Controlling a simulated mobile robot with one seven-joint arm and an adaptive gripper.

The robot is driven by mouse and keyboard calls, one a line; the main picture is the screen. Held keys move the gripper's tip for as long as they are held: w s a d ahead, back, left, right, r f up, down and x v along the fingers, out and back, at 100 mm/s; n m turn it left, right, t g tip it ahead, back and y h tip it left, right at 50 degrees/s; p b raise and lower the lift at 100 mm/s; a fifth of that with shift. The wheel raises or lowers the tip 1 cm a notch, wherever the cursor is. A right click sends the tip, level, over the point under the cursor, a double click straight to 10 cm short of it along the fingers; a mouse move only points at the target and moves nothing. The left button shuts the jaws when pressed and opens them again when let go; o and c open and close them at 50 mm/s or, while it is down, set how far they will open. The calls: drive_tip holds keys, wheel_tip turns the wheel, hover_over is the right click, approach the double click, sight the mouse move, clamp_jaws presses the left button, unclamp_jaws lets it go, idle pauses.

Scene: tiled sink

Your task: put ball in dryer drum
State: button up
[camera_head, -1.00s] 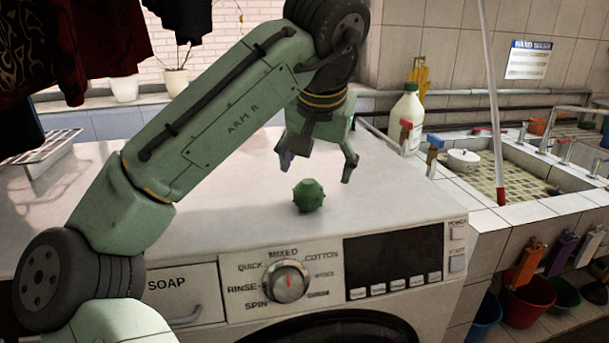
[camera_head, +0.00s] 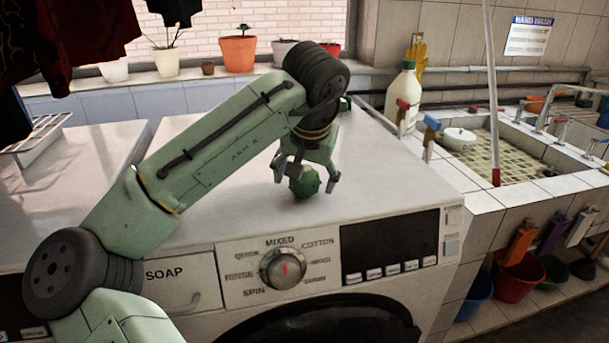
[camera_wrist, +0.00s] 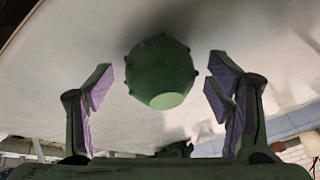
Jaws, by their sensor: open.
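The green knobbed ball (camera_head: 306,181) rests on the white top of the machine, near its front edge. My gripper (camera_head: 306,180) is just above it, pointing down, with its fingers spread on either side of the ball. In the wrist view the ball (camera_wrist: 161,73) sits between the two open fingers (camera_wrist: 158,90), with a gap on each side. The machine's round front door (camera_head: 320,325) shows only its dark upper part at the bottom of the head view. The drum inside is hidden.
The control panel with knob (camera_head: 283,268) and soap drawer (camera_head: 185,285) is below the ball. A white bottle (camera_head: 404,98) and tap handles stand at the right, beside the tiled sink (camera_head: 530,150). Flower pots (camera_head: 238,52) line the back sill. The machine top around the ball is clear.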

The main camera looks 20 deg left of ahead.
drive_tip(key=shift+w+f, duration=0.2)
drive_tip(key=shift+f, duration=0.3)
drive_tip(key=c, duration=1.4)
drive_tip(key=shift+r, duration=0.15)
